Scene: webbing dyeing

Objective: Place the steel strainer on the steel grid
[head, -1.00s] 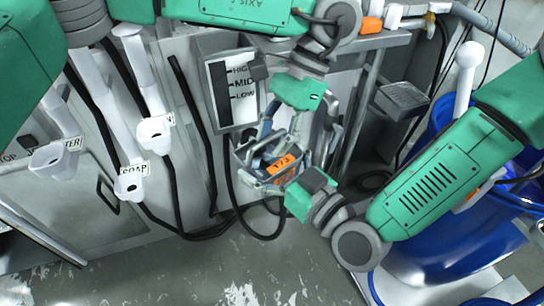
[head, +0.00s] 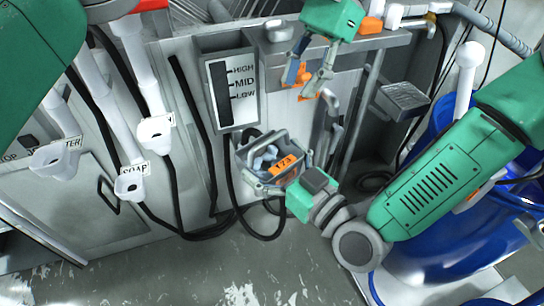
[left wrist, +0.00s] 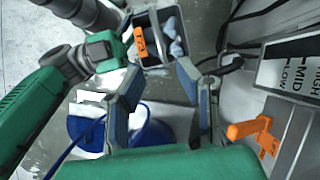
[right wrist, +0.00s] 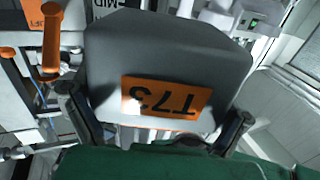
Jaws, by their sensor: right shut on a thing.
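The steel strainer (head: 247,160) is a grey bin-shaped vessel with an orange T73 label, below the level panel in the head view. Pale blue-white pieces lie in it. My right gripper (head: 272,190) is shut on the strainer and holds it above the floor. The strainer's labelled wall (right wrist: 170,55) fills the middle of the right wrist view. My left gripper (head: 306,88) is open and empty, above and right of the strainer. In the left wrist view its fingers (left wrist: 160,78) are spread. A small grey platform with a grate-like top (head: 403,99), apparently the steel grid, juts out at right.
An orange handle (left wrist: 255,132) is on the machine front near my left gripper. A blue barrel (head: 440,255) stands at right, partly behind my right arm. White funnels (head: 155,132) and black hoses (head: 262,228) are at left. Floor is clear at the bottom.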

